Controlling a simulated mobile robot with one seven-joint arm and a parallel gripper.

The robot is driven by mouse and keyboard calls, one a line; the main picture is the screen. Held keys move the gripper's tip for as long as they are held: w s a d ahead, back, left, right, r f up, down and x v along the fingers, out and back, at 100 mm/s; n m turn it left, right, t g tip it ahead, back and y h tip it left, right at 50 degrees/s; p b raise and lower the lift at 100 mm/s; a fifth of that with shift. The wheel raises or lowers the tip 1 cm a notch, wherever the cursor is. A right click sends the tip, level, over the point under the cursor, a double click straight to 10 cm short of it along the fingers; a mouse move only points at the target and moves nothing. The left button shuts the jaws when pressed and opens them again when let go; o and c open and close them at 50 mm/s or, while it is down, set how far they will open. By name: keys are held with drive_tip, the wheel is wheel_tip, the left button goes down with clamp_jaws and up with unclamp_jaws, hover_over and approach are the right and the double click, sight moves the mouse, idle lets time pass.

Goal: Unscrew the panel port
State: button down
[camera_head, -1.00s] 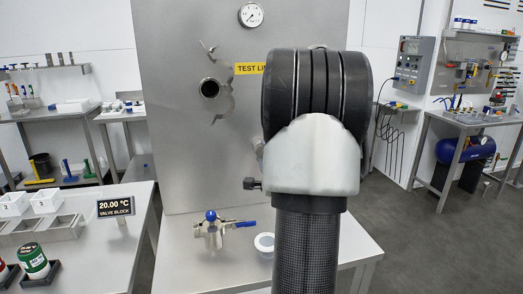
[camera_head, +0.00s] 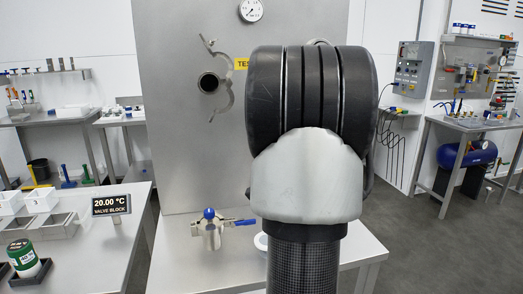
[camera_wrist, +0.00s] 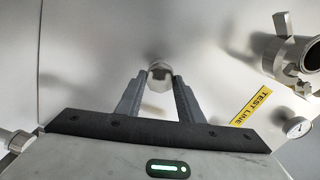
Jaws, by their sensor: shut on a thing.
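The panel port looks to be the short round metal fitting (camera_wrist: 160,68) on the steel panel (camera_head: 185,150), in the upper middle of the wrist view. My gripper (camera_wrist: 160,82) has one finger on each side of it and is shut on it, with the fitting's rounded end between the fingertips. How far the fitting stands out from the panel, and its thread, cannot be seen. In the head view my arm hides the fitting and my gripper.
A clamped open pipe port (camera_head: 208,82) sits left of my arm, beside the yellow TEST LINE label (camera_head: 241,63). A gauge (camera_head: 251,10) is above. A blue-handled valve (camera_head: 209,228) and a partly hidden white ring-shaped part (camera_head: 261,241) are on the table below.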

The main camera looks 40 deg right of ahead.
drive_tip(key=n+b, duration=0.2)
drive_tip(key=n, duration=0.2)
drive_tip(key=shift+a+r+n+b, duration=0.1)
drive_tip(key=shift+n+b, duration=1.75)
drive_tip(key=shift+n, duration=0.75)
drive_tip(key=n, duration=0.5)
drive_tip(key=shift+a, duration=0.1)
